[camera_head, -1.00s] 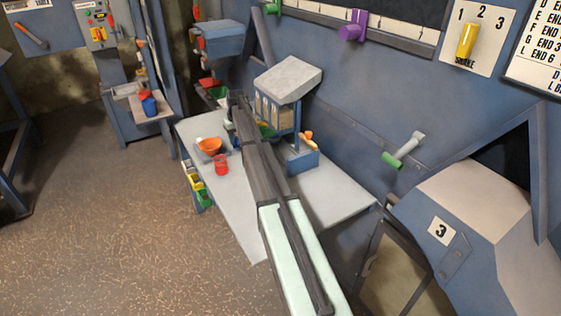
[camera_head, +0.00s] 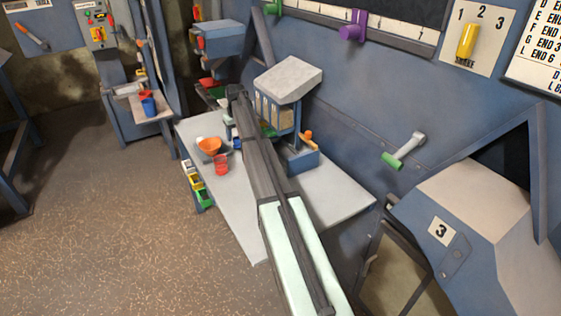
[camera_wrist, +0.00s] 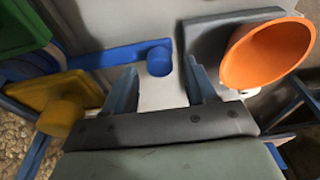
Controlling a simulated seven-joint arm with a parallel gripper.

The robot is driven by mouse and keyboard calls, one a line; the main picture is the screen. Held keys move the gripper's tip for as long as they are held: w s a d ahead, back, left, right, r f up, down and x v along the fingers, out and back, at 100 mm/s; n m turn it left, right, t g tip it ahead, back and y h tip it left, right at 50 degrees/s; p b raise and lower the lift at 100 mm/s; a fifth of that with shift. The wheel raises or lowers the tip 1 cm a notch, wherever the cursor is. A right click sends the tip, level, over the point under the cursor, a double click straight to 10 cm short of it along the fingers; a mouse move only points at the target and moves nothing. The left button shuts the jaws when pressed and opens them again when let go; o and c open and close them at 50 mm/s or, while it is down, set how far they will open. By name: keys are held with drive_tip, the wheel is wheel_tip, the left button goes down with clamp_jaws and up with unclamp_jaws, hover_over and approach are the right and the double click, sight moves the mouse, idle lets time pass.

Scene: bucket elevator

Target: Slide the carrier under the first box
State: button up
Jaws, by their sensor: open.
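My gripper (camera_wrist: 160,82) is open in the wrist view. Its fingers stand on either side of the round end of a blue bar (camera_wrist: 158,62), apart from it as far as I can see. A dark grey plate (camera_wrist: 205,42) lies to the right with an orange bowl (camera_wrist: 262,58) on or over it. Which part is the carrier I cannot tell. In the head view a box-like unit with windows (camera_head: 266,108) and a pale sloped lid stands on the table; which box is first is not clear. My arm hides part of its front, and my gripper is mostly hidden there.
The orange bowl (camera_head: 209,146) and a red cup (camera_head: 221,166) stand on the pale table (camera_head: 335,195), left of my arm. Small white, yellow and green bins (camera_head: 197,183) hang at its left edge. A yellow funnel-like part (camera_wrist: 60,105) is left in the wrist view.

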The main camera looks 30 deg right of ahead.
drive_tip(key=shift+s+r, duration=0.2)
drive_tip(key=shift+r, duration=0.7)
drive_tip(key=shift+s+r, duration=0.15)
drive_tip(key=shift+r, duration=0.7)
wheel_tip(320, 180, up, 6)
